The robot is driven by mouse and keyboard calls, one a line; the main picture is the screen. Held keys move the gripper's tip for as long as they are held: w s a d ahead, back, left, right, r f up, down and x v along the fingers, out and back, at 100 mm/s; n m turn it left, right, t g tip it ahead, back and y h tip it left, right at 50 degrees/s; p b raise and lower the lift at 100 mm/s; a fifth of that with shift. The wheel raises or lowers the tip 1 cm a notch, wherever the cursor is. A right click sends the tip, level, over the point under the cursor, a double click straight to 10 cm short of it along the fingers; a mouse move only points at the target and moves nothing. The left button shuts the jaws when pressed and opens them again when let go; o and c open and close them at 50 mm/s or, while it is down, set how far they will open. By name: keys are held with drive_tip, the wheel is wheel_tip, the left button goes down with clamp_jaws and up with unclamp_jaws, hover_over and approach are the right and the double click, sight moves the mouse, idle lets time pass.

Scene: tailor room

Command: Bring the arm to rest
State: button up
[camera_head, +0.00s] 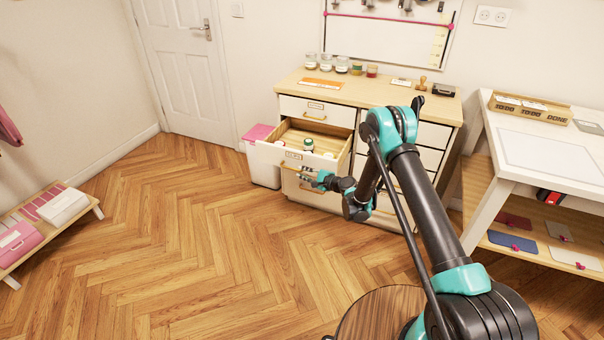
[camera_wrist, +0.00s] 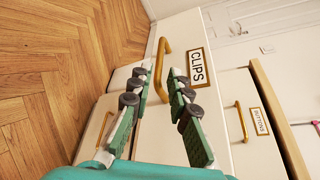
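My gripper (camera_head: 308,176) is at the front of a pulled-out white drawer (camera_head: 267,153) of the dresser. In the wrist view my gripper (camera_wrist: 161,72) has its two fingers apart, with the drawer's brass handle (camera_wrist: 160,62) showing between or just beyond them. I cannot tell whether a finger touches the handle. The drawer front bears a label reading CLIPS (camera_wrist: 197,67). My arm reaches forward from the lower right of the head view, bent at the elbow.
The drawer above, labelled BUTTONS (camera_wrist: 261,121), is shut. A pink-lidded bin (camera_head: 263,172) stands left of the dresser. A white table (camera_head: 548,160) is at right, a low bench (camera_head: 40,240) at left. The floor between is clear.

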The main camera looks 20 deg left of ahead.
sight(315, 161)
drive_tip(key=d+r, duration=0.1)
drive_tip(key=r, duration=0.1)
drive_tip(key=d+r+n, duration=0.1)
drive_tip(key=d+r, duration=0.1)
drive_tip(key=w+d+r+n+h, duration=0.1)
drive_tip(key=d+r, duration=0.1)
drive_tip(key=shift+r, duration=0.3)
drive_tip(key=s+d+r+n+h, duration=0.2)
drive_tip(key=s+d+r, duration=0.3)
drive_tip(key=d, duration=0.4)
drive_tip(key=s+d+r+n+h, duration=0.2)
drive_tip(key=s+d+r+h, duration=0.15)
drive_tip(key=d+r, duration=0.4)
drive_tip(key=s+d+r+n+h, duration=0.1)
drive_tip(key=s+d+r+n, duration=0.3)
drive_tip(key=d, duration=0.6)
drive_tip(key=s+d+f+g+h, duration=0.1)
drive_tip(key=s+d+h, duration=0.2)
drive_tip(key=s+d, duration=0.7)
drive_tip(key=s+d+f+n+g+h, duration=0.1)
drive_tip(key=s+d+f+h, duration=0.1)
drive_tip(key=s+d, duration=0.8)
drive_tip(key=s+h, duration=0.1)
drive_tip(key=s, duration=0.5)
drive_tip(key=shift+d, duration=0.2)
drive_tip(key=shift+o, duration=0.5)
drive_tip(key=shift+w+h, duration=0.1)
drive_tip(key=shift+h, duration=0.15)
